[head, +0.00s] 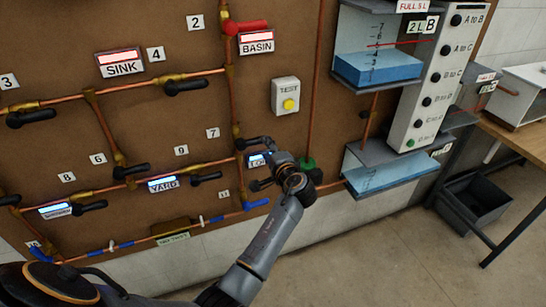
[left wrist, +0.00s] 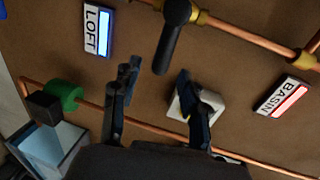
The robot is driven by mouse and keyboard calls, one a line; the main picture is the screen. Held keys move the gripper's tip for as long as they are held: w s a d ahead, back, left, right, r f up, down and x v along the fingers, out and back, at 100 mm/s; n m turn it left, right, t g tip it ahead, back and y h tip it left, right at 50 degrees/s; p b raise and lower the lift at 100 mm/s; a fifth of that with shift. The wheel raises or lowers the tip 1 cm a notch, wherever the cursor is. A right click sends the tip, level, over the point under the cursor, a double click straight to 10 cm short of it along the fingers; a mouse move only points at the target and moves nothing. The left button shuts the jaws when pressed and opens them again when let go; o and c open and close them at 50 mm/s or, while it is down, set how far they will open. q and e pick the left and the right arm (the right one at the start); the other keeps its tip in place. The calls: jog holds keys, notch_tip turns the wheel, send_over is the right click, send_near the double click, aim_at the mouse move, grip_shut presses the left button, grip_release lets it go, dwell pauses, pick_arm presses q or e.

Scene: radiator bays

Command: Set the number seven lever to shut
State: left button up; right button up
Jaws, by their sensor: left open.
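The number seven tag (head: 213,132) is left of a brass valve on the upright copper pipe in the head view. Its black lever (head: 250,142) points right, across the pipe, above the lit LOFT sign (head: 258,160). The left wrist view shows this lever (left wrist: 170,45) and the LOFT sign (left wrist: 98,28) beside it. My left gripper (head: 264,163) is open at the board, by the lever's free end. In the left wrist view the lever's tip lies just ahead, between the spread fingertips (left wrist: 159,70); I cannot tell if they touch. My right gripper is out of view.
The TEST box (head: 285,95) with a yellow button is above my gripper. A green valve (head: 308,163) is just right of it. Several other black levers line the pipes to the left.

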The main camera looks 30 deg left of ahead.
pick_arm(q)
jog(key=v, duration=0.5)
jog(key=shift+s+d, duration=0.1)
jog(key=shift+s, duration=0.1)
jog(key=s+d+f+m+h, duration=0.1)
jog(key=s+d+f+h, duration=0.15)
jog(key=f, duration=0.85)
jog(key=s+d+f+m+h, duration=0.1)
jog(key=d+f+h, duration=0.15)
jog(key=f, duration=0.75)
jog(key=s+d+f+g+h, duration=0.1)
jog(key=s+f+g+h, duration=0.1)
jog(key=s+f, duration=0.45)
jog(key=s+d+f+g+h, duration=0.1)
jog(key=s+f, duration=0.2)
jog(key=f, duration=0.7)
jog(key=s+d+f+n+g+h+b, duration=0.1)
jog(key=s+f+n+g+h, duration=0.1)
jog(key=s+f, duration=0.65)
jog(key=s+d+f+n+g+h, duration=0.15)
jog(key=s+f, duration=0.45)
jog(key=s, duration=0.6)
jog(key=s+a+f+n+g, duration=0.1)
jog(key=s+f+n, duration=0.1)
jog(key=s, duration=0.8)
jog(key=s+a+f+n+g, duration=0.1)
jog(key=s+f+n, duration=0.1)
jog(key=s, duration=0.8)
jog(key=shift+a+f, duration=0.25)
jog(key=shift+f, duration=0.65)
